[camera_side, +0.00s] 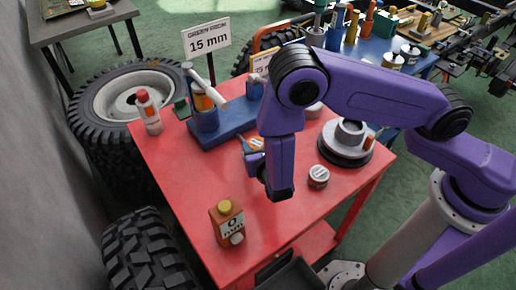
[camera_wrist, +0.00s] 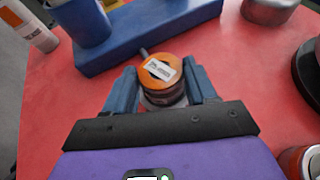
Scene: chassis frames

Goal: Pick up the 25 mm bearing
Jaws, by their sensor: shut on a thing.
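My gripper (camera_wrist: 163,88) points down over the red table, its blue fingers on either side of an orange-topped round part (camera_wrist: 162,70). The part has a white label too small to read, with dark and grey rings below the top. I cannot confirm from the label that it is the 25 mm bearing. In the side view my gripper (camera_side: 248,147) is low near the blue stand, and the arm hides most of the part. I cannot tell whether the part still touches the table.
A blue stand (camera_side: 228,128) with a cup lies just beyond the gripper. The table's front middle is clear.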

